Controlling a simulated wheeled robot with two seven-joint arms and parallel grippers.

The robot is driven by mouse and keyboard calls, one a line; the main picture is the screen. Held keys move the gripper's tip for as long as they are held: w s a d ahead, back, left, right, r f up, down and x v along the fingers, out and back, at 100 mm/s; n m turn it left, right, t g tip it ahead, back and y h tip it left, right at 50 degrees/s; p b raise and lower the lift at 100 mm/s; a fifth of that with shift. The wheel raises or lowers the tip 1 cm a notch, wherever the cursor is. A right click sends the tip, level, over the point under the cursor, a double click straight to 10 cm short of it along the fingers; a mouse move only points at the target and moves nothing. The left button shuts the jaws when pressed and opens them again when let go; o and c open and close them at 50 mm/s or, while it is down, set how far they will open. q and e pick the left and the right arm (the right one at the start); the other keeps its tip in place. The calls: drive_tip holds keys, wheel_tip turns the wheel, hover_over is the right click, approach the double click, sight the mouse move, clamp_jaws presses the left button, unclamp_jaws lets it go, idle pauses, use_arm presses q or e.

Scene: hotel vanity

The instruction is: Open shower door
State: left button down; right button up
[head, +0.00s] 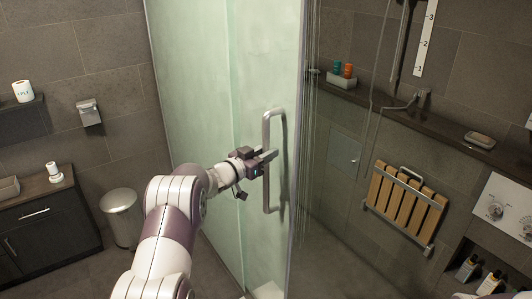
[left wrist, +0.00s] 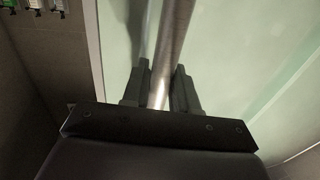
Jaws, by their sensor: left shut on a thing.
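The shower door (head: 275,70) is a tall frosted glass panel in the middle of the head view. It stands ajar, with the shower space visible past its right edge. Its metal bar handle (head: 267,195) is upright on the glass. My left gripper (head: 266,160) is shut on the handle at about mid-height. In the left wrist view the handle (left wrist: 172,45) runs between the two dark fingers (left wrist: 160,88), with the pale glass (left wrist: 225,40) behind it. My right gripper is in neither view.
A slatted wooden seat (head: 405,203) hangs on the shower wall at right. A bin (head: 121,215) and a dark cabinet (head: 60,228) stand at left. Floor shows between the bin and door.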

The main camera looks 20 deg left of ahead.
use_arm(q)
drive_tip(key=shift+f, duration=0.2)
drive_tip(key=c, duration=1.1)
unclamp_jaws()
drive_tip(key=shift+o, duration=0.3)
drive_tip(key=shift+w+a, duration=0.1)
drive_tip(key=shift+r, duration=0.1)
drive_tip(key=b+v, duration=0.3)
drive_tip(key=v, duration=0.9)
drive_tip(key=shift+s, duration=0.35)
drive_tip(key=shift+a, duration=0.1)
